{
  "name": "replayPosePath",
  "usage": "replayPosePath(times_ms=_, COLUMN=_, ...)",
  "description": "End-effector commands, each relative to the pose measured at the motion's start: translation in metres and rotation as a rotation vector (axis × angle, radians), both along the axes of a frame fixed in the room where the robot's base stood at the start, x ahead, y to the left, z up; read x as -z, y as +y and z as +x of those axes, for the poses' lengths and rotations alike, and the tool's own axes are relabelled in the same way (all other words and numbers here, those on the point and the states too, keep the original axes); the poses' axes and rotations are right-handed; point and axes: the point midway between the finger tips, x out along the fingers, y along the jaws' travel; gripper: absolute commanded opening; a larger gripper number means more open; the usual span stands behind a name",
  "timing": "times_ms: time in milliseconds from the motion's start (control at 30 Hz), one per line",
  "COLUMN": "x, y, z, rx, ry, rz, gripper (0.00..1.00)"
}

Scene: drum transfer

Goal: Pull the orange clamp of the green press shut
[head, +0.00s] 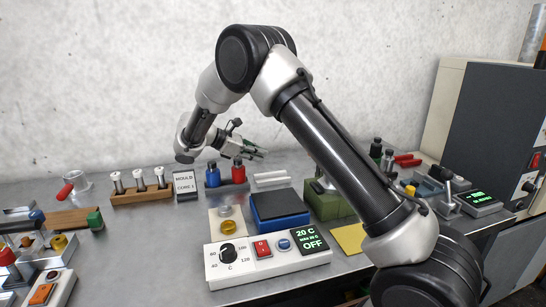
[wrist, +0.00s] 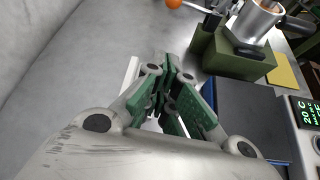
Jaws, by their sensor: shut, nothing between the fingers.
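The green press (head: 326,204) stands on the bench right of the middle in the head view, partly hidden behind my arm. In the wrist view its green base (wrist: 235,55) is at upper right, with a metal cylinder (wrist: 257,22) on top. The clamp's orange ball (wrist: 174,3) shows at the top edge of the wrist view, on a metal lever that reaches left from the press. The clamp is hidden in the head view. My gripper (head: 262,154) is shut and empty, raised left of the press. Its green fingers (wrist: 172,75) are apart from the orange ball.
A blue block with a dark top (head: 279,206) sits left of the press. A heater box (head: 265,262) reading 20 C and OFF is in front. White rods (head: 271,178) and blue and red bottles (head: 238,173) stand near my gripper. A yellow mat (head: 350,238) lies right.

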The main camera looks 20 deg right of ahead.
Motion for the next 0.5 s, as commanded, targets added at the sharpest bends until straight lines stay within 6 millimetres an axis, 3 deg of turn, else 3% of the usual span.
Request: replayPosePath(times_ms=500, x=0.056, y=-0.099, z=0.007, rx=0.004, ry=0.003, rz=-0.001, gripper=0.00)
